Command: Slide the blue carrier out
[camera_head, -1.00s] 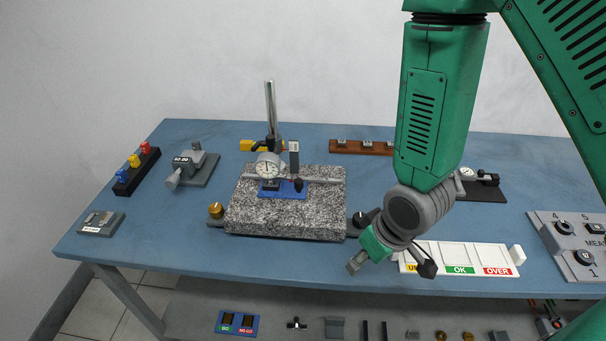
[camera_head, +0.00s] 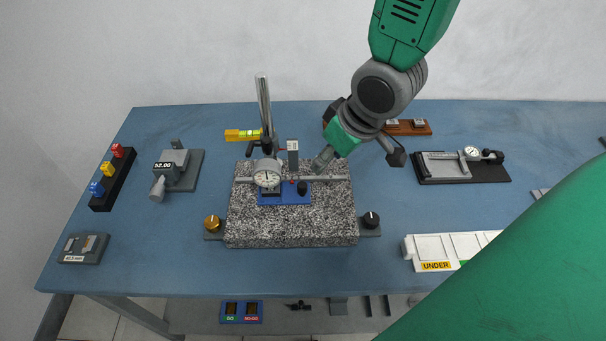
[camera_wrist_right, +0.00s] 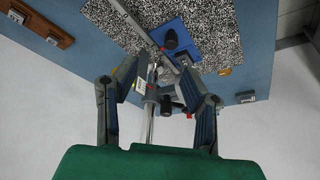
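The blue carrier (camera_head: 285,198) lies flat on the speckled granite block (camera_head: 290,232), under the dial gauge (camera_head: 267,179). A small black knob (camera_head: 302,187) stands at its right end. The carrier also shows in the right wrist view (camera_wrist_right: 187,48), beyond the fingertips. My right gripper (camera_head: 359,160) is open and empty, above the back right of the block. In the right wrist view its spread fingers (camera_wrist_right: 158,76) frame the gauge post, with the carrier farther off; I cannot tell that they touch anything. My left gripper is not in view.
The upright steel post (camera_head: 264,105) and a grey rail (camera_head: 325,178) stand close to the carrier. A brass knob (camera_head: 212,223) and a black knob (camera_head: 371,220) flank the block. A white tray (camera_head: 425,246) lies at right. The table in front of the block is clear.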

